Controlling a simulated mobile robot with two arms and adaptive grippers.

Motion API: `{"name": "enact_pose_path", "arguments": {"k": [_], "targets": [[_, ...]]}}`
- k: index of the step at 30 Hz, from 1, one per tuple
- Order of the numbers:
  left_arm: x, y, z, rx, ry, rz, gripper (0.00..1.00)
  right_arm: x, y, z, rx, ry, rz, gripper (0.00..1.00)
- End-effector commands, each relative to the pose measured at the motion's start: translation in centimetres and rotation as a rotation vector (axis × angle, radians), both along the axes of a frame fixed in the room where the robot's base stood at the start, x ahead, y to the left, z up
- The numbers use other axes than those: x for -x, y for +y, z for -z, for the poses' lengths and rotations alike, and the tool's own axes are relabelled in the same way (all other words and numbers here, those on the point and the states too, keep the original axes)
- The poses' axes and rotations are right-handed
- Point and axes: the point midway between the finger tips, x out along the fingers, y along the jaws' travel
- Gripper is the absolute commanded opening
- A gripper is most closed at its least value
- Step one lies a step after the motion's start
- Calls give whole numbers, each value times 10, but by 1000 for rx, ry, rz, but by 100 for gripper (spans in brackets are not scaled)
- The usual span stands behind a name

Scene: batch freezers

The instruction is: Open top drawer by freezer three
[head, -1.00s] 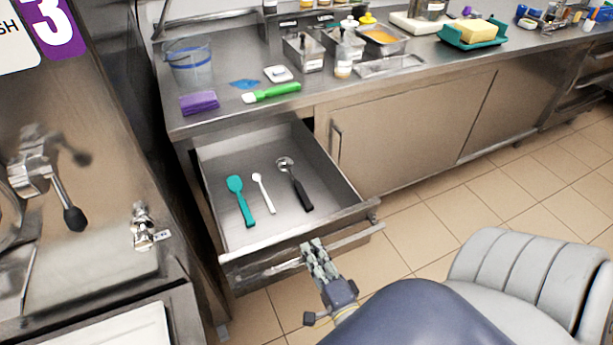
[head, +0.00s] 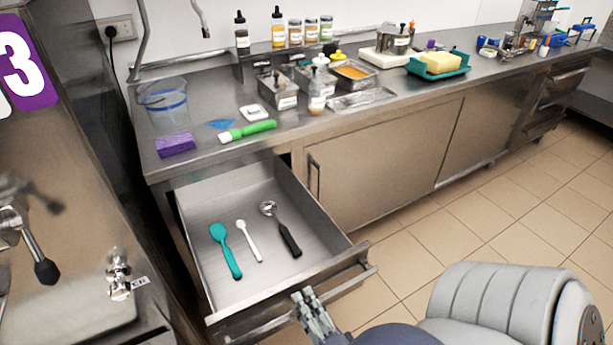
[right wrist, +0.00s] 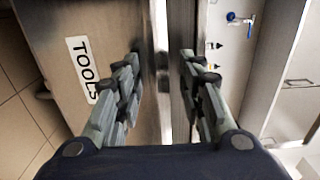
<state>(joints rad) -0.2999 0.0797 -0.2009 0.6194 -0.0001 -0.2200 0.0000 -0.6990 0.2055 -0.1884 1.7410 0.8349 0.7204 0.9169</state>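The top drawer (head: 330,237) beside freezer three (head: 60,230) stands pulled well out from under the counter. A teal spatula (head: 225,250), a white spoon (head: 248,240) and a black-handled scoop (head: 283,230) lie in it. My right gripper (head: 303,293) is at the drawer's bar handle (head: 352,281). In the right wrist view, the fingers of my right gripper (right wrist: 162,95) are spread, with the handle (right wrist: 161,60) between them and gaps visible. The drawer front (right wrist: 95,40) there carries a "TOOLS" label. My left gripper is not in view.
The counter (head: 200,160) above holds a clear bucket (head: 168,108), a purple sponge (head: 176,145), a green-handled brush (head: 247,132), and several bottles and trays. A closed cupboard door (head: 380,155) is right of the drawer. Tiled floor (head: 500,215) lies clear in front. A grey rounded piece fills the lower right.

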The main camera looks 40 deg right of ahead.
Motion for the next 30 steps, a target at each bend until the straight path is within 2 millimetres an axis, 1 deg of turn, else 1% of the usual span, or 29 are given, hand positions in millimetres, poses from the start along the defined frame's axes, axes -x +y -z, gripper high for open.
{"name": "enact_pose_path", "arguments": {"k": [7, 11, 14, 21, 24, 27, 30], "targets": [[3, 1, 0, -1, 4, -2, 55, 0, 0, 0, 0, -1, 0, 37], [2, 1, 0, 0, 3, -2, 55, 10, 2, 0, 1, 0, 0, 37], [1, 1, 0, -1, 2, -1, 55, 27, 7, 0, 1, 2, -1, 37], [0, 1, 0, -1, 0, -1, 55, 78, 18, 1, 1, 4, -1, 37], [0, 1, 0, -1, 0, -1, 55, 95, 23, 0, -1, 3, -1, 37], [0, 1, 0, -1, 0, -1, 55, 107, 26, 0, 2, 1, -1, 37], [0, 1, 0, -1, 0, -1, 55, 114, 27, 0, 1, 1, 0, 37]]}}
